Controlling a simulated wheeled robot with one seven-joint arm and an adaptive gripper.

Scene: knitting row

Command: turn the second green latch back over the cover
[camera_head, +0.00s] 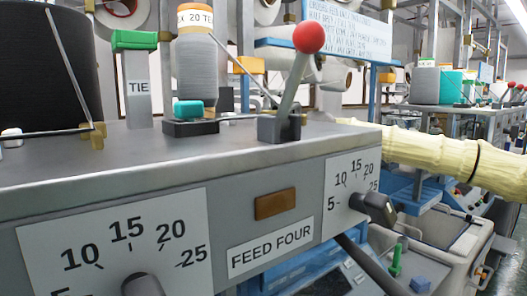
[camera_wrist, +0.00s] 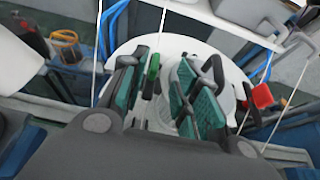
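In the wrist view, a bright green latch (camera_wrist: 153,68) stands upright over a round white cover (camera_wrist: 228,72). My gripper (camera_wrist: 164,76) is open, with dark fingers and teal ribbed pads to either side. The latch shows in the gap, close to the left finger; I cannot tell whether they touch. A round grey part lies behind the right finger, which hides some of the cover. In the head view, a small green upright piece (camera_head: 396,258) shows low at the right; I cannot tell if it is the same latch. My gripper is not visible there.
A red-tipped part (camera_wrist: 262,96) stands right of the cover. Thin pale strands cross the wrist view on both sides. In the head view, the grey FEED FOUR machine (camera_head: 270,240) fills the front, with a red-knobbed lever (camera_head: 309,38) and a green-topped TIE post (camera_head: 134,40).

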